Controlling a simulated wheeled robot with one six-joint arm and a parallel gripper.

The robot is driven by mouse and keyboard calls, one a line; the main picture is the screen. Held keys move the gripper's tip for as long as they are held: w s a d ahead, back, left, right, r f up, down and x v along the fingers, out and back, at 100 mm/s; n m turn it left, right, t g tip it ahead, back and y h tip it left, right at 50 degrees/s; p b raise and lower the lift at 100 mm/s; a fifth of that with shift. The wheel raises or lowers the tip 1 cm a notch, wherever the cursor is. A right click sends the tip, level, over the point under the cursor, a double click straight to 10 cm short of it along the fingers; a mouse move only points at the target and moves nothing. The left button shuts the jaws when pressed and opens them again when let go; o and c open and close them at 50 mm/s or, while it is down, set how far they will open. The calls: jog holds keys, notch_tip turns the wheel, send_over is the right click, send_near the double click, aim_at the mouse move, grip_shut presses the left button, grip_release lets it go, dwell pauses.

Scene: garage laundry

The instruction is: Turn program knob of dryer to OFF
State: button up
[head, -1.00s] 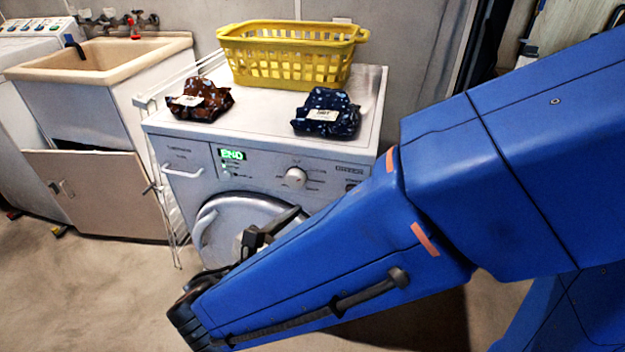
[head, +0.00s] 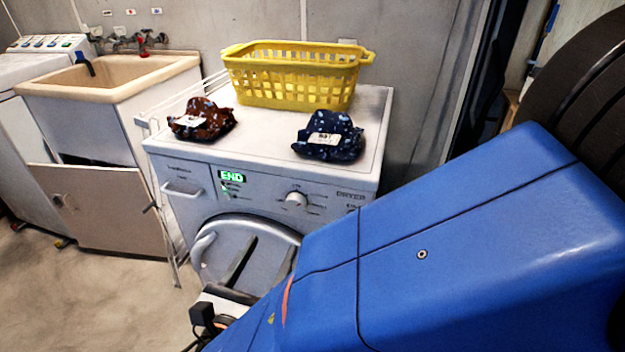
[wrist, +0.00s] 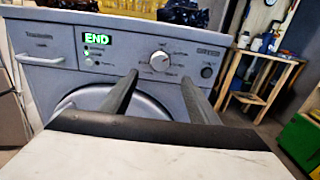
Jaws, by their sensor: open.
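The dryer (head: 262,215) is a white front-loading machine with a grey round door. Its program knob (head: 296,200) is a round white dial on the front panel, right of a green display (head: 232,176) reading END. In the wrist view the knob (wrist: 160,61) shows just above and between the fingers; its pointer setting is too small to read. My gripper (head: 262,262) is open and empty, in front of the dryer door and below the knob. In the wrist view its two fingers (wrist: 160,95) point at the panel, apart from the knob.
On the dryer top sit a yellow basket (head: 296,97), a brown patterned bundle (head: 203,121) and a dark blue bundle (head: 330,137). A beige sink (head: 110,85) stands left, with a drying rack beside the dryer. A wooden table (wrist: 262,80) is at the right in the wrist view.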

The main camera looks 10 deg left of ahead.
aim_at(294, 205)
jog(key=w, duration=0.8)
jog(key=w+d, duration=0.1)
jog(key=w, duration=0.4)
jog(key=shift+s, duration=0.1)
jog(key=c, duration=1)
